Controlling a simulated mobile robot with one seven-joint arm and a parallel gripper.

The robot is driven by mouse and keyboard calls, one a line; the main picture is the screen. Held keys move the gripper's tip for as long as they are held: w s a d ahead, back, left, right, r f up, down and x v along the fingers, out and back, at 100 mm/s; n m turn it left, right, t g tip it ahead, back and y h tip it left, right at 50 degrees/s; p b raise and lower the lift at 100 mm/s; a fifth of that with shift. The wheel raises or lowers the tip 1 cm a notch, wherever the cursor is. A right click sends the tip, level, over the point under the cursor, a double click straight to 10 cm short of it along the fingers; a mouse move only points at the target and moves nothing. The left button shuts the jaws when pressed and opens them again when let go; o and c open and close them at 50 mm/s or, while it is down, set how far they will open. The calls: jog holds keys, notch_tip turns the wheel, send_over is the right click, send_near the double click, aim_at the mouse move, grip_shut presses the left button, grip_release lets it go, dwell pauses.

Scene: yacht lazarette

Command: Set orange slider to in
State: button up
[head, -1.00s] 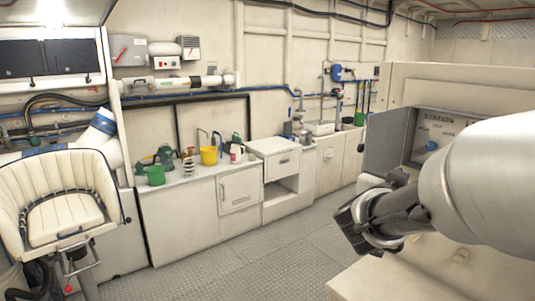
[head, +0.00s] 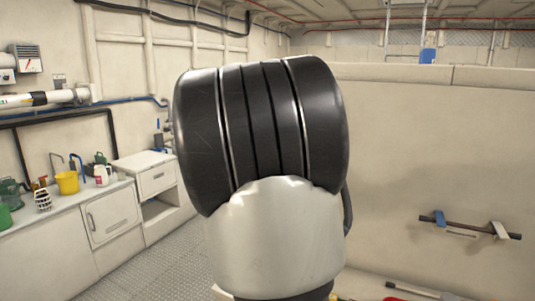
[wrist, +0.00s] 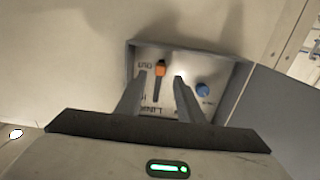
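The orange slider (wrist: 160,69) shows in the wrist view, in a dark vertical slot on a pale panel (wrist: 180,58) set in a grey recessed box. Its orange knob is at the slot's upper end in the picture, beside the lettering that reads OUT. Lettering near the lower end is partly hidden by a finger. My gripper (wrist: 160,76) is open, with its two fingers apart and pointing at the panel, one to each side of the slot. I cannot tell whether they touch anything. In the head view my arm hides the gripper and panel.
A blue knob (wrist: 203,89) sits on the panel just right of the right finger. A grey door (wrist: 275,105) stands to the right of the box. In the head view a counter (head: 85,205) with a yellow pot (head: 67,183) is at left, and a wall rack (head: 470,226) is at right.

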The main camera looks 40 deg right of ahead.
jog(key=x, duration=0.3)
jog(key=shift+d, duration=0.15)
grip_shut()
